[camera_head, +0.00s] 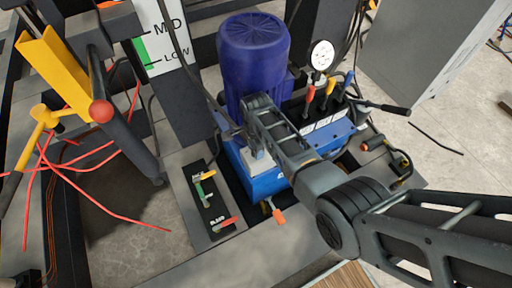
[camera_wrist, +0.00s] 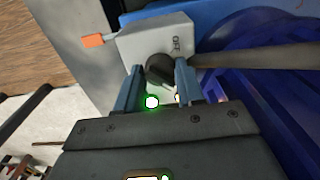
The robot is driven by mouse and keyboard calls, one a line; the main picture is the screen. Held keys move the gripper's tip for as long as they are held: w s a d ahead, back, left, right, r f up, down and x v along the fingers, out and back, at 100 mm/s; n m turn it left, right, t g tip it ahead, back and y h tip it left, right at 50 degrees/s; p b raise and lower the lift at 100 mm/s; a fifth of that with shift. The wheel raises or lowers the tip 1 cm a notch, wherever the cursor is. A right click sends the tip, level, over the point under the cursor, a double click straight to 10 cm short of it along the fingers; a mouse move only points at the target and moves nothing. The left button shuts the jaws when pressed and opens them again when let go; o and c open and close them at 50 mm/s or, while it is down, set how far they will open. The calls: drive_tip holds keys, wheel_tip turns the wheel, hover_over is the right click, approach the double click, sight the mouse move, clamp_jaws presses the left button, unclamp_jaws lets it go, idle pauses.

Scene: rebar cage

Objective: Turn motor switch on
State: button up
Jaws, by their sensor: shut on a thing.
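The motor switch is a black rotary knob (camera_wrist: 160,70) on a light grey box (camera_wrist: 150,38) marked "OFF" in the wrist view. My gripper (camera_wrist: 160,76) has one finger on each side of the knob and is shut on it. A green light (camera_wrist: 152,102) glows between the fingers. In the head view, my gripper (camera_head: 250,148) reaches the grey switch box (camera_head: 258,162) on the blue pump unit (camera_head: 268,184). The knob is hidden there by my gripper. The large purple-blue motor (camera_head: 252,60) stands upright just behind.
Red, yellow and blue levers (camera_head: 330,92) and a round gauge (camera_head: 321,55) stand right of the motor. An orange-tipped handle (camera_head: 278,215) sticks out in front. A black panel with small levers (camera_head: 210,200) lies to the left. Red cables (camera_head: 90,200) lie further left.

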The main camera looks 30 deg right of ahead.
idle(0.4)
drive_tip(key=o, duration=1)
drive_tip(key=shift+o, duration=0.2)
wheel_tip(320, 180, up, 8)
drive_tip(key=shift+f+p, duration=0.1)
drive_tip(key=shift+p, duration=0.4)
drive_tip(key=shift+s+f, duration=0.1)
